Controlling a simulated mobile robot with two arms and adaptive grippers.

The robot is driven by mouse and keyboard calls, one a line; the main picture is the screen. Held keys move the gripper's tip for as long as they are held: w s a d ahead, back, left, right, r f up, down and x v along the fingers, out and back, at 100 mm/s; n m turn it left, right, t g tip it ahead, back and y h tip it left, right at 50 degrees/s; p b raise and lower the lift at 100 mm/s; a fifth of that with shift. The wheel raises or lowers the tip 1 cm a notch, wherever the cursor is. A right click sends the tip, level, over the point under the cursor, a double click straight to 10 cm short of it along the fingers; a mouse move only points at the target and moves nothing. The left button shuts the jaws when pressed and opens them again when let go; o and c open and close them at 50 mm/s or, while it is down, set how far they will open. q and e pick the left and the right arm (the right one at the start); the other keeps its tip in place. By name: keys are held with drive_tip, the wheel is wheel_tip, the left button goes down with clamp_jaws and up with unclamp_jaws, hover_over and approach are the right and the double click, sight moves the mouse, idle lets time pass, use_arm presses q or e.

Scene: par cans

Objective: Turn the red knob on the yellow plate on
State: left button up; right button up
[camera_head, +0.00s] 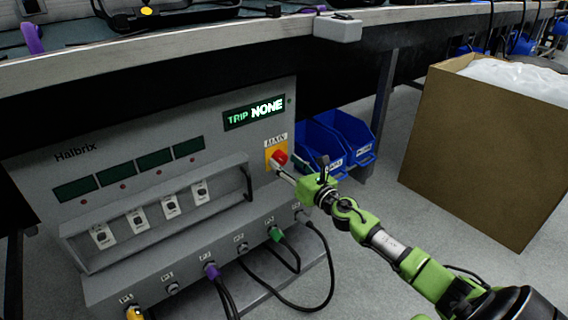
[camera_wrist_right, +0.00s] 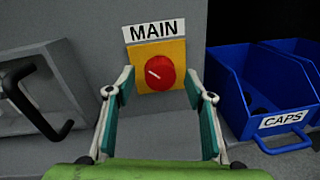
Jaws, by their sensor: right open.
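The red knob (camera_wrist_right: 160,73) sits on the yellow plate (camera_wrist_right: 177,50) under a MAIN label (camera_wrist_right: 154,30) in the right wrist view. The white mark on the knob runs diagonally. In the head view the knob (camera_head: 279,157) and plate (camera_head: 270,146) are at the right side of the grey panel. My right gripper (camera_wrist_right: 160,90) is open, with one finger on each side of the knob in the wrist view. In the head view its fingertips (camera_head: 283,172) are close to the knob; contact cannot be told. My left gripper is not in view.
The grey Halbrix cabinet (camera_head: 50,190) has a display reading TRIP NONE (camera_head: 254,113) and cables along its lower front. Blue bins (camera_head: 345,135) stand right of it, and a cardboard box (camera_head: 470,150) farther right. A table edge (camera_head: 200,32) overhangs above.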

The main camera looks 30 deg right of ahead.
drive_tip(key=shift+w, duration=0.75)
drive_tip(key=c, duration=1.1)
drive_tip(key=shift+c, duration=0.2)
